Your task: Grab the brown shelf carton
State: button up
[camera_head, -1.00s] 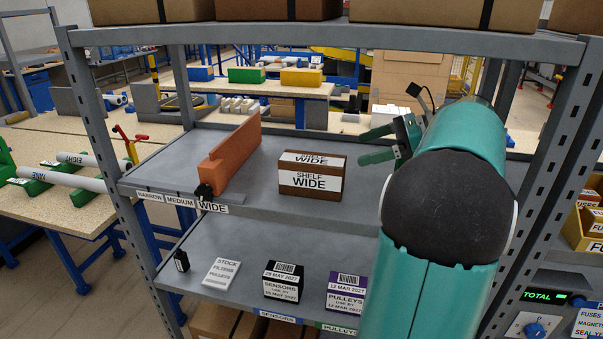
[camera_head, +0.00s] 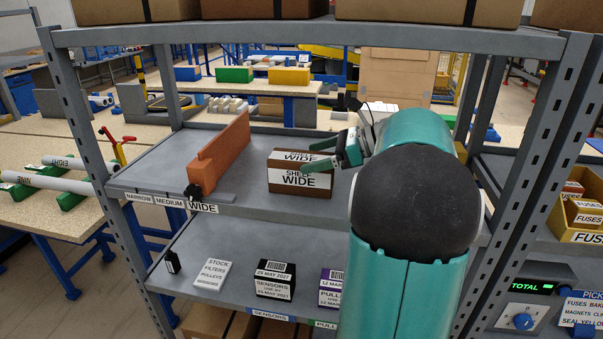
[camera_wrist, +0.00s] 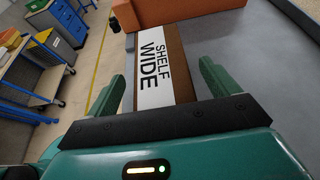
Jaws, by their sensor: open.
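The brown shelf carton (camera_head: 300,190) stands on the middle shelf, with white "SHELF WIDE" labels on its top and front. In the wrist view the carton (camera_wrist: 175,70) lies ahead, between the two green fingers. My gripper (camera_head: 322,155) reaches in from the right, at the carton's right upper side in the head view. In the wrist view my gripper (camera_wrist: 163,92) is open, one finger to each side of the carton, with gaps showing. I cannot tell how deep the fingers reach along its sides. My arm hides the shelf to the right.
An orange divider (camera_head: 220,155) stands left of the carton on the same shelf (camera_head: 245,207). A sensors box (camera_head: 274,280) and a pulleys box (camera_head: 331,288) are on the shelf below. The rack's posts (camera_head: 90,150) and the upper shelf bound the space.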

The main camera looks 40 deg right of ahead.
jog(key=shift+x, duration=0.85)
jog(key=c, duration=1.3)
jog(key=shift+o, duration=0.2)
jog(key=shift+d, duration=0.1)
jog(key=shift+r, duration=0.2)
